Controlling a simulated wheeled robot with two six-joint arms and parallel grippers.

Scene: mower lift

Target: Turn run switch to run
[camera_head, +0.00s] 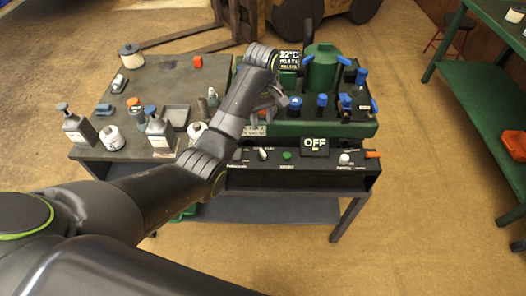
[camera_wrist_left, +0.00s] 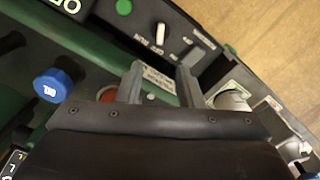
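The run switch is a small white lever (camera_wrist_left: 160,33) on the black panel, with RUN and OFF lettering beside it in the left wrist view. It also shows in the head view (camera_head: 263,154), left of a green button (camera_head: 287,155). A display (camera_head: 315,146) on the panel reads OFF. My left gripper (camera_head: 268,103) is above the green machine, behind the panel. In the left wrist view its two fingers (camera_wrist_left: 161,78) are apart with nothing held between them, and the switch lies beyond their tips, untouched. My right gripper is not in view.
Blue-capped knobs (camera_head: 322,101) and a green tank (camera_head: 321,68) stand right of my left gripper. Bottles (camera_head: 77,126) and small parts crowd the table's left side. A white knob (camera_head: 345,158) is at the panel's right. The floor in front is clear.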

